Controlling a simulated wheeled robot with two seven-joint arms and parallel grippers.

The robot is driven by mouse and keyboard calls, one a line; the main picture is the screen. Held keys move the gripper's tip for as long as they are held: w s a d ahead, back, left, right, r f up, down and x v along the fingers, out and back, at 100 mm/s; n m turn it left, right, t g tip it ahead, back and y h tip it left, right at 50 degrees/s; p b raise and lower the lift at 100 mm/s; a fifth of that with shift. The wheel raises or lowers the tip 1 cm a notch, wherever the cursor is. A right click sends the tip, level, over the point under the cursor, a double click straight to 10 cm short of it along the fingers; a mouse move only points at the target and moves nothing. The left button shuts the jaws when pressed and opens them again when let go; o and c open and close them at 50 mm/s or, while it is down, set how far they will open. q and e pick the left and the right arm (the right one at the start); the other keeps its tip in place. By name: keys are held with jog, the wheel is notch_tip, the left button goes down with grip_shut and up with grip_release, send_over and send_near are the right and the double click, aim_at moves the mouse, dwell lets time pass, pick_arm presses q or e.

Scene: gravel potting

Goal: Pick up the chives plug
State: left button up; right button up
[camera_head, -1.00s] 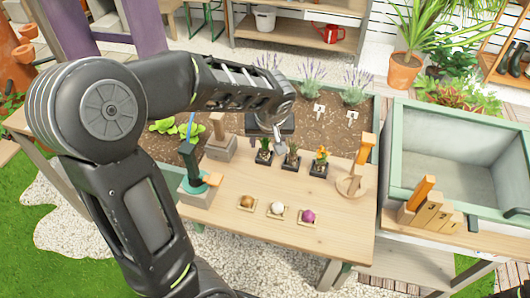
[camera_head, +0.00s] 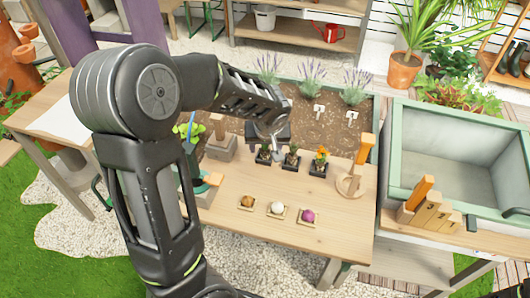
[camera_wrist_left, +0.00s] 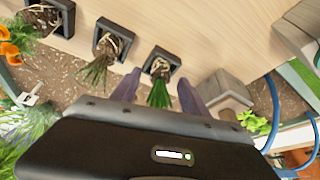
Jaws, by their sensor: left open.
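The chives plug, a tuft of thin green leaves (camera_wrist_left: 159,95) with a pale rooted base, sits in a small black square pot at the left end of a row of three in the head view (camera_head: 264,153). My left gripper (camera_wrist_left: 159,78) is open, with one finger on each side of the leaves in the left wrist view. The fingers appear apart from the plug. In the head view the left gripper (camera_head: 277,150) hangs down close to the chives pot, and my wrist partly hides the area.
Beside the chives stand a darker green plug (camera_head: 291,157) and an orange-flowered plug (camera_head: 319,162), each in a black pot. A wooden block (camera_head: 220,145) is on the other side. Three small trays with balls (camera_head: 277,209) lie nearer.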

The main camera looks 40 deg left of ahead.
aim_at(265, 151)
dwell(0.3)
pick_arm(q)
jog(key=c, duration=0.8)
notch_tip(265, 151, up, 10)
jog(key=shift+r, duration=0.1)
dwell(0.8)
